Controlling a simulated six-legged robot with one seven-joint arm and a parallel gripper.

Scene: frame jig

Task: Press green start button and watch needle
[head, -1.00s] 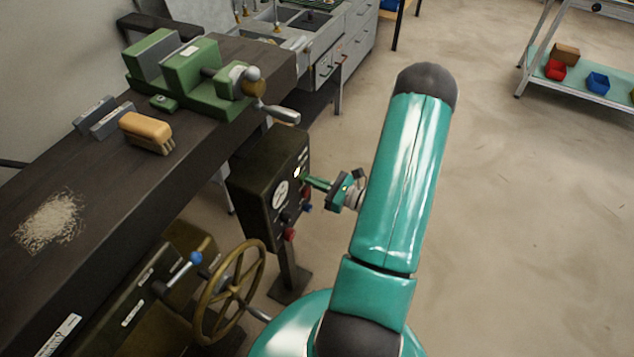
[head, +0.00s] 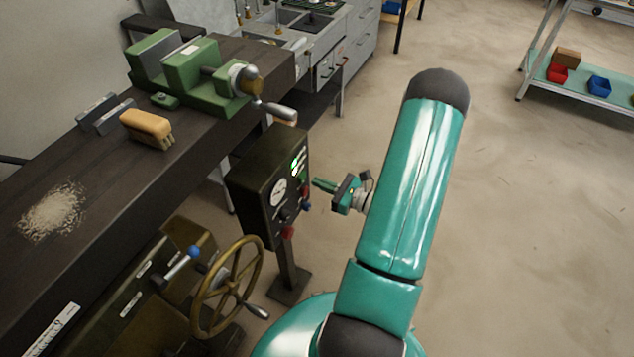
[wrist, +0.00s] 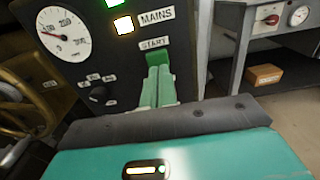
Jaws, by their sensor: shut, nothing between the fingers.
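The dark control box (head: 262,212) stands on a post beside the bench. In the wrist view, the green start button (wrist: 157,57) sits under the START label, its lower part behind my fingertips. My gripper (head: 316,184) is shut and empty, just right of the box face, apparently clear of it; its green fingers (wrist: 157,84) also show in the wrist view. The round gauge (head: 278,191) has a white dial; in the wrist view (wrist: 63,34) its needle points left. A green lamp (wrist: 113,2) is lit above the lit pale MAINS lamp (wrist: 124,25).
A rotary knob (wrist: 97,94) sits below the gauge. A brass handwheel (head: 228,287) stands left of the post. The bench (head: 110,215) carries a green vise (head: 190,72) and a brush (head: 146,128). The floor to the right is open.

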